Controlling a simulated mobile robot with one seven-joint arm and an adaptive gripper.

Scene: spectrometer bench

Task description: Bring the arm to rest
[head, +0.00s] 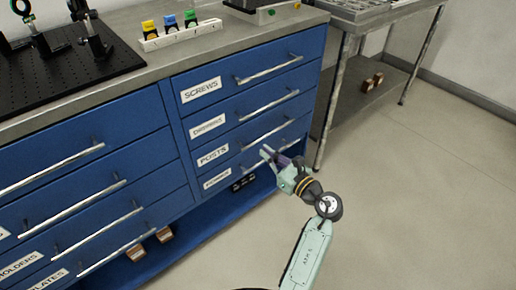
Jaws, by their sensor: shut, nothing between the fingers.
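My gripper (268,153) is at the end of my pale green arm, in the lower right-centre of the head view. It is shut and empty. It shows in front of the right-hand column of blue drawers, close in the picture to the handle of the drawer labelled POSTS (213,154). I cannot tell whether it touches that handle. The arm reaches up from the bottom edge of the view over the floor.
The blue drawer cabinet (176,125) has several long bar handles that stick out. On its top are a black breadboard (65,70) and a white rack (180,35) with coloured items. A metal table (372,15) stands at right. The floor (430,190) at right is clear.

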